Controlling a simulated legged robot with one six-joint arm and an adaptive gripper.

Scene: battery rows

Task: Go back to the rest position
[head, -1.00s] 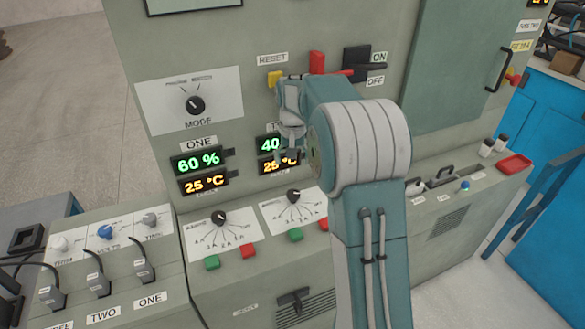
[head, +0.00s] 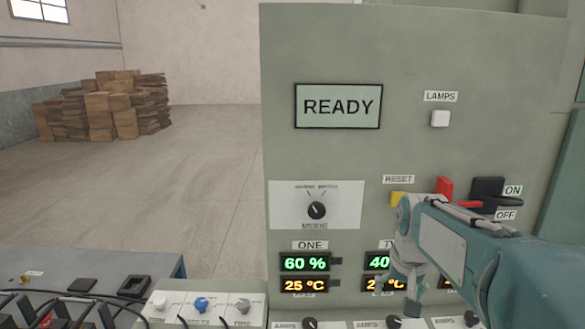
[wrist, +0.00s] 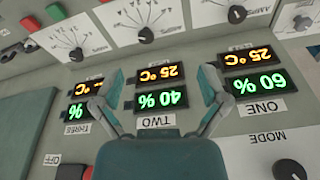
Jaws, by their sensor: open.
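My gripper (wrist: 158,92) is open and empty in the wrist view, its two fingers apart in front of the panel's number displays. That view is upside down relative to the panel. In the head view my gripper (head: 398,290) hangs at the lower right, in front of the TWO displays, partly covering them. My arm reaches in from the right edge. Whether the fingertips touch the panel cannot be told.
The grey-green cabinet has a READY screen (head: 338,106), a MODE knob (head: 317,210), a yellow RESET button (head: 398,199), a black ON/OFF switch (head: 488,191) and a white LAMPS button (head: 440,118). Wooden boxes (head: 112,105) are stacked far left. The floor between is clear.

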